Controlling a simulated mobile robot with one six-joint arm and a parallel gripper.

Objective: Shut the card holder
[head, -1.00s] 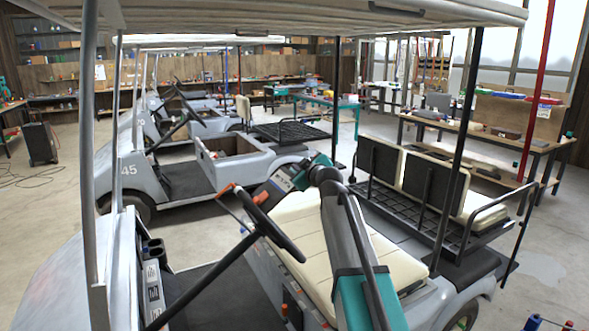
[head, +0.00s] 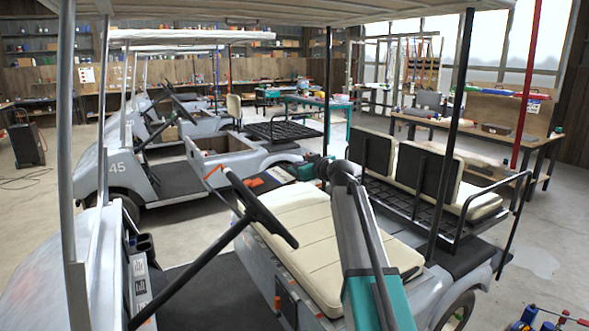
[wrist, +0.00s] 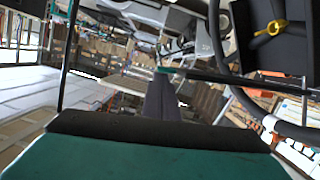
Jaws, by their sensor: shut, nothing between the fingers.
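My gripper (wrist: 162,98) shows in the wrist view as a dark shut wedge beyond the teal wrist housing, with nothing in it. The steering wheel rim (wrist: 222,60) curves to its right. Inside the rim is a black panel with a yellow piece (wrist: 272,29), which may be the card holder; I cannot tell whether it is open. The gripper appears apart from it. In the head view the black steering wheel (head: 262,212) stands in front of the cream seat. No card holder can be made out there, and my fingertips are not clear.
The near cart's cream seat (head: 335,250) lies under my arm. Black roof posts (head: 450,140) and the rear seat rack (head: 425,205) stand to the right. A grey front post (head: 68,170) stands at left. Another cart (head: 150,175) is close behind.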

